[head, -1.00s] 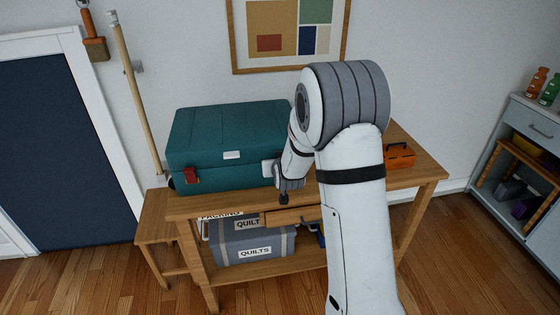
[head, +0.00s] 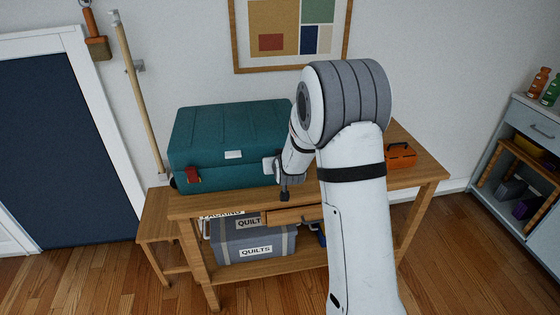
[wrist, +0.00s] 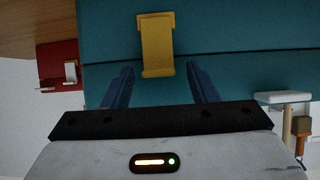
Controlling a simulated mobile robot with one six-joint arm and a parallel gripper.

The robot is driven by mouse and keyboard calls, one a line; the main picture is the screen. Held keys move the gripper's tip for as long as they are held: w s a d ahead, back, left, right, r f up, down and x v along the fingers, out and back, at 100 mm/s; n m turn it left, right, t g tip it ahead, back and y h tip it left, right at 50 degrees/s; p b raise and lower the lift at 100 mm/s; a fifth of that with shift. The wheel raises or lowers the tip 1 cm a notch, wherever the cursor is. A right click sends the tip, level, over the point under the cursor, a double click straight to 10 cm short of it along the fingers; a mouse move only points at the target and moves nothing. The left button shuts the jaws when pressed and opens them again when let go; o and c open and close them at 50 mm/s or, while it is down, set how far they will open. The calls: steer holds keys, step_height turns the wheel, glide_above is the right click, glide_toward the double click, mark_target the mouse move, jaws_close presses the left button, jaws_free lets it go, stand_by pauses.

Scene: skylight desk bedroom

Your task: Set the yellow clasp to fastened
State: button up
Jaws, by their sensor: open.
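The yellow clasp (wrist: 157,45) is on the front of the teal case (head: 235,125), which lies on the wooden table. In the wrist view the clasp crosses the case's seam, with its lipped end towards my gripper. I cannot tell whether it is latched. In the head view my arm hides it. My gripper (wrist: 161,68) is open, with one blue finger to each side of the clasp's lipped end and a gap to both. Nothing is between the fingers' bases. In the head view the fingers are hidden behind my wrist.
A red clasp (head: 191,175) and a white fitting (head: 233,155) are on the case's front. An orange box (head: 400,156) stands at the table's right. The table's drawer (head: 292,216) is below, with a quilts box (head: 250,242) on the lower shelf.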

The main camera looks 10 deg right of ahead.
steer(key=shift+s, duration=0.1)
steer(key=b+v, duration=0.1)
steer(key=v, duration=0.6)
steer(key=shift+s+r, duration=0.2)
steer(key=shift+s, duration=0.1)
steer(key=s+r+g, duration=0.3)
steer(key=s+g, duration=0.1)
steer(key=s, duration=1.2)
steer(key=s+r+g, duration=0.3)
steer(key=s+g, duration=0.2)
steer(key=s, duration=1.1)
steer(key=shift+s+d, duration=0.2)
steer(key=shift+d, duration=0.2)
steer(key=shift+r, duration=0.1)
